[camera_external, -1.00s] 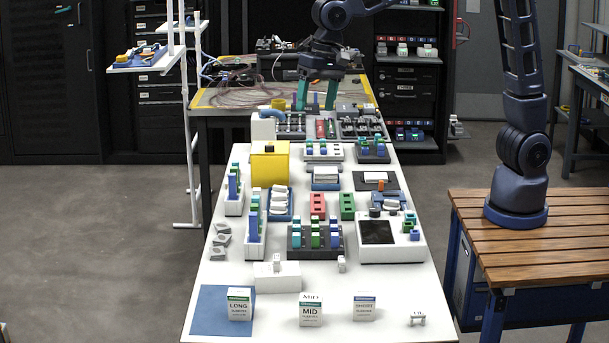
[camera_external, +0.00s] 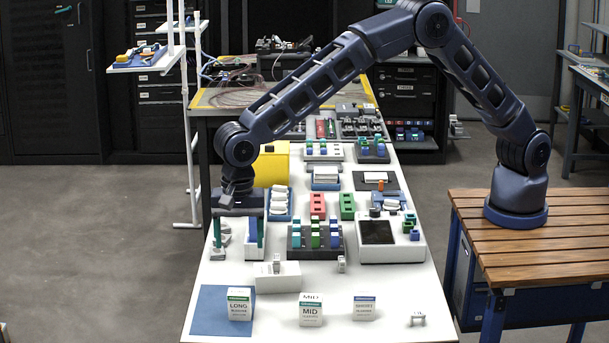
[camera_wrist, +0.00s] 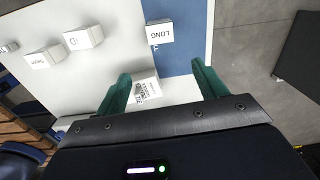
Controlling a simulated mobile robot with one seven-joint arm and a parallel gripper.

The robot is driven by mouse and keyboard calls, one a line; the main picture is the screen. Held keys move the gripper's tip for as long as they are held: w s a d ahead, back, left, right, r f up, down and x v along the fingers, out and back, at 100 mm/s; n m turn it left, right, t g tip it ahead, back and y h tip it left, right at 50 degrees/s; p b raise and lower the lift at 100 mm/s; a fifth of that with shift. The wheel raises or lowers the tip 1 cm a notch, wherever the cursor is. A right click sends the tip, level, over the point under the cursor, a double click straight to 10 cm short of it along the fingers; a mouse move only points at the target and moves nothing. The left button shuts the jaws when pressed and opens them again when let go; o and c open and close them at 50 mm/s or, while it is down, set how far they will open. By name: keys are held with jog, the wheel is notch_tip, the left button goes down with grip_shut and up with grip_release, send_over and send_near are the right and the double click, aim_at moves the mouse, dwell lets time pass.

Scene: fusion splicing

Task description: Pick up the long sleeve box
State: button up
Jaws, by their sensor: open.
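The long sleeve box (camera_external: 239,306) is a small white carton with a green band and the word LONG. It stands upright on a blue mat (camera_external: 209,306) at the front left of the white table. In the wrist view the long sleeve box (camera_wrist: 160,32) shows beyond the fingertips, near the top middle, on the blue mat (camera_wrist: 178,60). My gripper (camera_external: 238,242) is over the table's left side, behind the box and apart from it, fingers down. In the wrist view my gripper (camera_wrist: 161,72) has its teal fingers spread, with nothing held.
The mid box (camera_external: 311,311) and the short box (camera_external: 364,308) stand to the right in the front row. A white block (camera_external: 275,276) lies just behind the long box. A sleeve rack (camera_external: 314,240) and a yellow bin (camera_external: 270,165) are farther back.

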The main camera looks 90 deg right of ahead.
send_over(239, 291)
jog(key=shift+m, duration=0.4)
jog(key=f, duration=0.2)
jog(key=a+f, duration=0.1)
jog(key=f, duration=0.1)
jog(key=shift+w+f, duration=0.1)
jog(key=shift+f, duration=0.15)
notch_tip(239, 291, down, 5)
jog(key=shift+d+f, duration=0.3)
jog(key=shift+f, duration=1.15)
jog(key=shift+d+f, duration=0.15)
jog(key=shift+f, duration=1.1)
jog(key=shift+c, duration=0.4)
jog(key=c, duration=1)
